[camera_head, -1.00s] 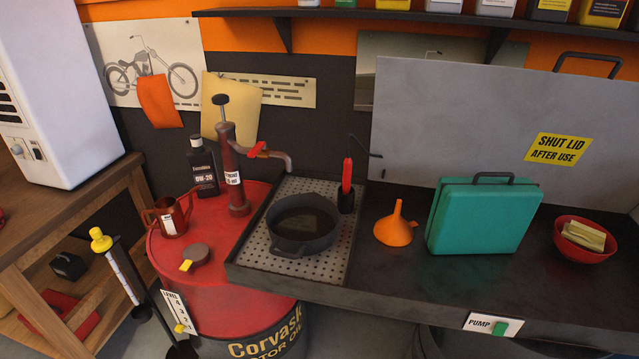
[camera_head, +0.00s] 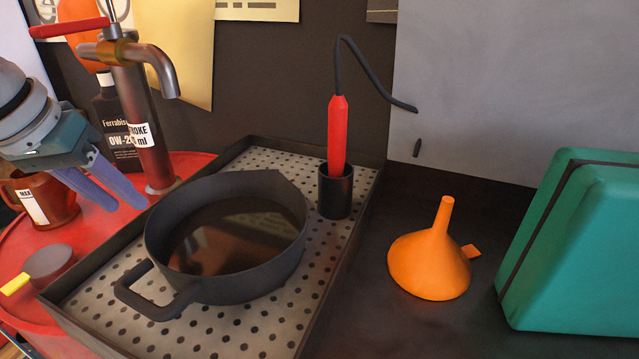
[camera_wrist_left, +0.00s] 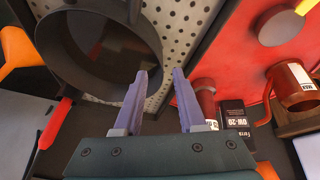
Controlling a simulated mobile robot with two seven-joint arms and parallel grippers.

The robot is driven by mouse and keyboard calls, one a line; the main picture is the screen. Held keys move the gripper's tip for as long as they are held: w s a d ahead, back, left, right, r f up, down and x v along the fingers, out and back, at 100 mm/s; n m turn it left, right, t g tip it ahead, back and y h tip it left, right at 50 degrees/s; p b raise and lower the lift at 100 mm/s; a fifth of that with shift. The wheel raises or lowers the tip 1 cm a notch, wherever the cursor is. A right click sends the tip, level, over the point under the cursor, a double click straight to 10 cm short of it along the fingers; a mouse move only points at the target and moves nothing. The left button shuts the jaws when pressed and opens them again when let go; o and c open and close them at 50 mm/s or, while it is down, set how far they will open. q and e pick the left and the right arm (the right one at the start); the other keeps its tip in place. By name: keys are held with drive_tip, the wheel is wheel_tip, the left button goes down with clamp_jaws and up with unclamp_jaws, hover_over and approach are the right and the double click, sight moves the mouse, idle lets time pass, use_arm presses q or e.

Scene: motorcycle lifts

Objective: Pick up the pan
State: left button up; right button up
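The dark grey pan (camera_head: 226,238) sits on the perforated tray (camera_head: 245,329), with dark liquid in it and a loop handle (camera_head: 150,296) at its near left. In the left wrist view the pan (camera_wrist_left: 97,84) is at the upper left. My left gripper (camera_head: 122,196) is at the left of the head view, above the tray's left edge and beside the pan, apart from it. Its two blue-purple fingers (camera_wrist_left: 160,78) are spread with nothing between them. My right gripper is not in view.
A pump with a spout (camera_head: 146,110) stands behind the gripper on the red drum (camera_head: 101,226). A red-handled tool (camera_head: 337,135) stands in a black cup. An orange funnel (camera_head: 430,262) and a green case (camera_head: 575,245) are to the right.

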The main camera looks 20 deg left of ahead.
sight(160, 233)
use_arm(q)
drive_tip(key=shift+d+b+x, duration=0.15)
drive_tip(key=shift+b+x, duration=0.15)
drive_tip(key=shift+x, duration=1.9)
drive_tip(key=shift+d+b+x, duration=0.15)
drive_tip(key=shift+b+x, duration=0.15)
drive_tip(key=shift+x, duration=1.9)
clamp_jaws()
drive_tip(key=shift+r, duration=0.1)
